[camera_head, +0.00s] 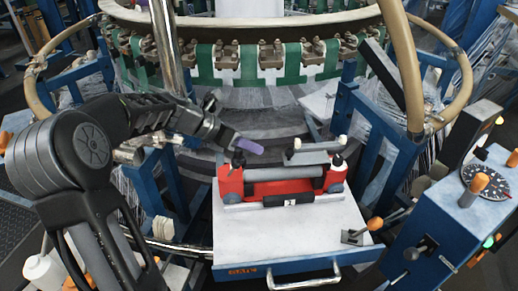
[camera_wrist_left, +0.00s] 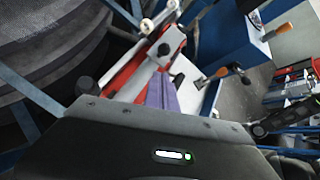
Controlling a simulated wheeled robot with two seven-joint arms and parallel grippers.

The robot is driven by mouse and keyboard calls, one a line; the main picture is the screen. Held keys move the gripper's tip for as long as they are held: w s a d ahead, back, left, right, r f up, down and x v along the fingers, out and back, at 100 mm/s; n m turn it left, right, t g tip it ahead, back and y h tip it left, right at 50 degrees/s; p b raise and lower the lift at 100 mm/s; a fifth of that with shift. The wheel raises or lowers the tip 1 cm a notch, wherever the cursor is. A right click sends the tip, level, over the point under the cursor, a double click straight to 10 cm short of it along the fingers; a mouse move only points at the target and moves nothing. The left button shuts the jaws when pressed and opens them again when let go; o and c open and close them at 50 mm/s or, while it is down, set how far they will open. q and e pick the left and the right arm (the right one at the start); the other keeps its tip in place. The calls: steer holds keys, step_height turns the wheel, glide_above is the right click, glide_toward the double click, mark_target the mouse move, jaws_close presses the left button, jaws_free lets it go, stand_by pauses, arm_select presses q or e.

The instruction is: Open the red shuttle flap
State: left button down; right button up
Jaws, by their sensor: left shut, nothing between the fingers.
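The red shuttle (camera_head: 282,185) lies on a white-topped platform in the middle of the head view, with a grey bar across it and black knobs at its ends. It also shows in the left wrist view (camera_wrist_left: 128,75), partly hidden. My left gripper (camera_head: 249,146) has purple fingertips, is shut and empty, and sits just above and behind the shuttle's left end. Its purple fingers (camera_wrist_left: 161,92) show beside the shuttle in the wrist view. I cannot tell whether they touch it. My right gripper does not show.
The white platform (camera_head: 240,238) has a front handle (camera_head: 303,278) and an orange-tipped lever (camera_head: 374,224). A blue control box (camera_head: 440,230) stands at the right. The loom ring (camera_head: 320,70) runs behind. Blue posts flank the platform.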

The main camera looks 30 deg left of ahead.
mark_target(287, 162)
arm_select(q)
steer(key=x, duration=0.8)
steer(key=shift+w+d+f, duration=0.2)
steer(key=shift+f, duration=0.05)
steer(key=shift+r, duration=0.1)
